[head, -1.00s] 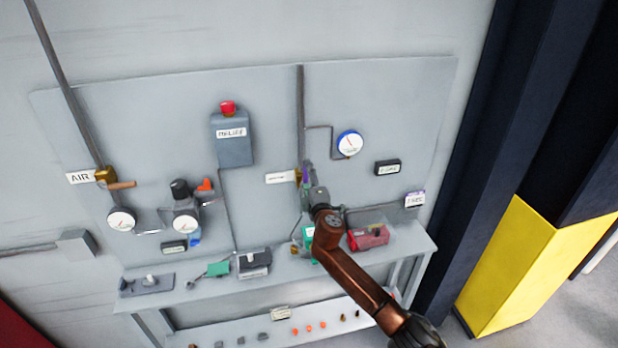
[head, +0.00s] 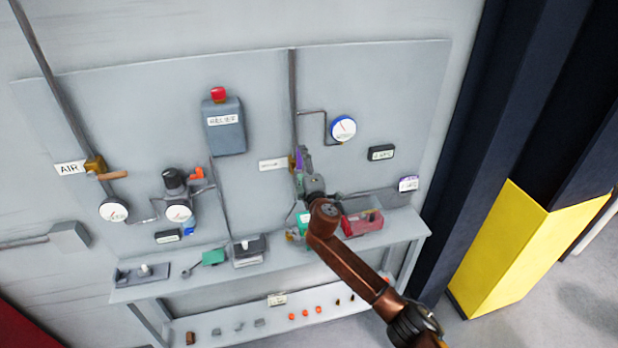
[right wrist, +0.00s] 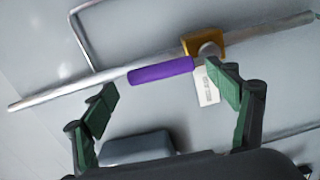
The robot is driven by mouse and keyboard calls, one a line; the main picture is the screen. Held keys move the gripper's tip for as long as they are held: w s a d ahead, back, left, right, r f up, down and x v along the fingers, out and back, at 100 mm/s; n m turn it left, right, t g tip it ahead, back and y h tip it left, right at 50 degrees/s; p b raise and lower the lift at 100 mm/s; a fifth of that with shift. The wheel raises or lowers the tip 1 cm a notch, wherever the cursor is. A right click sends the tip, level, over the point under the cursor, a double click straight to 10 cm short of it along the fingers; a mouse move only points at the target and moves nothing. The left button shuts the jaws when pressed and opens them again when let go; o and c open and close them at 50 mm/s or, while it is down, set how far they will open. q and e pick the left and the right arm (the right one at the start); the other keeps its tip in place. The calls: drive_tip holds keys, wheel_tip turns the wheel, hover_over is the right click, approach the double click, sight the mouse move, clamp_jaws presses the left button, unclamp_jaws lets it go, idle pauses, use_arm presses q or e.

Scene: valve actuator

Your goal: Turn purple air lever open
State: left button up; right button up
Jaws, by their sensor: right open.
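The purple lever (right wrist: 160,70) shows in the right wrist view, lying nearly along the grey pipe (right wrist: 60,93) beside its brass valve body (right wrist: 203,44). In the head view the lever (head: 299,158) is a small upright purple piece, partly hidden by my right gripper (head: 306,172). My right gripper's green-padded fingers (right wrist: 160,80) are open in the right wrist view. One finger is on each side of the lever's length, the right one near the valve body. I cannot tell whether either finger touches it. My left gripper is out of view.
A white label (right wrist: 207,86) sits by the valve. On the panel are a round gauge (head: 343,128), a grey box with a red button (head: 218,95), and an orange-handled AIR valve (head: 110,175). A shelf (head: 200,285) with small items and a red bin (head: 362,222) lies below.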

drive_tip(key=v, duration=1)
drive_tip(key=shift+d, duration=0.25)
drive_tip(key=shift+s+r, duration=0.1)
drive_tip(key=shift+s, duration=0.05)
